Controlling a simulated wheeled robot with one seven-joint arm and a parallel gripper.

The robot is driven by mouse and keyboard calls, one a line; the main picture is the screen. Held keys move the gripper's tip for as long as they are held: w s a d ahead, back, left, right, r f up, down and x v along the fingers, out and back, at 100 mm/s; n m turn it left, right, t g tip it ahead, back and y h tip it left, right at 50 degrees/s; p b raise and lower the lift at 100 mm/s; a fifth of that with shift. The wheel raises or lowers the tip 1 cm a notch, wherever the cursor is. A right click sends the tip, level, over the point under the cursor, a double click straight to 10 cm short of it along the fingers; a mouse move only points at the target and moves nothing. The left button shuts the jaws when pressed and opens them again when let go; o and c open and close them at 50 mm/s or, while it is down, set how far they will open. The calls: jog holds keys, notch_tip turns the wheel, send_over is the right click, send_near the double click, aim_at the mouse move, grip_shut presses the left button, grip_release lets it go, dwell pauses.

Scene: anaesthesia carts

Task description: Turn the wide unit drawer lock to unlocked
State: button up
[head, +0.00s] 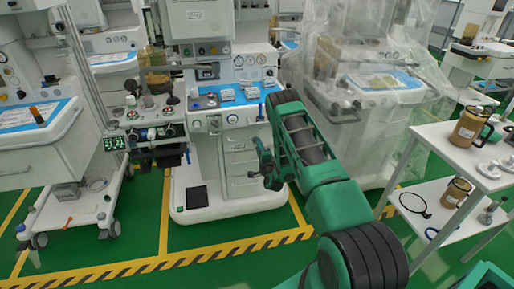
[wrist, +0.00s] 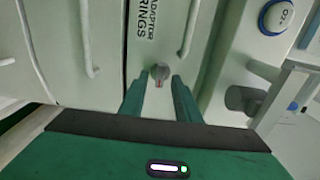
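A small grey knob (wrist: 158,72) with a reddish mark, likely the drawer lock, sits on a pale panel in the wrist view. My gripper (wrist: 160,84) is open, with one green finger on each side below the knob. The knob shows in the gap near the fingertips; I cannot tell whether the fingers reach around it, and no contact is visible. In the head view my gripper (head: 262,165) is in front of the drawers (head: 239,155) of the central anaesthesia unit (head: 209,165). The lock cannot be made out there.
In the wrist view, bar handles (wrist: 88,42) flank the knob, and a round blue-and-white O2 fitting (wrist: 276,17) is at upper right. A plastic-covered machine (head: 375,95) stands right of my arm, and a white table (head: 465,150) holds jugs.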

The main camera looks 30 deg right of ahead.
jog(key=shift+x, duration=0.95)
grip_shut()
jog(key=shift+n, duration=0.3)
jog(key=shift+s+a+f+n, duration=0.1)
jog(key=shift+n, duration=4.2)
jog(key=shift+s+f+n, duration=0.1)
jog(key=shift+n, duration=4.2)
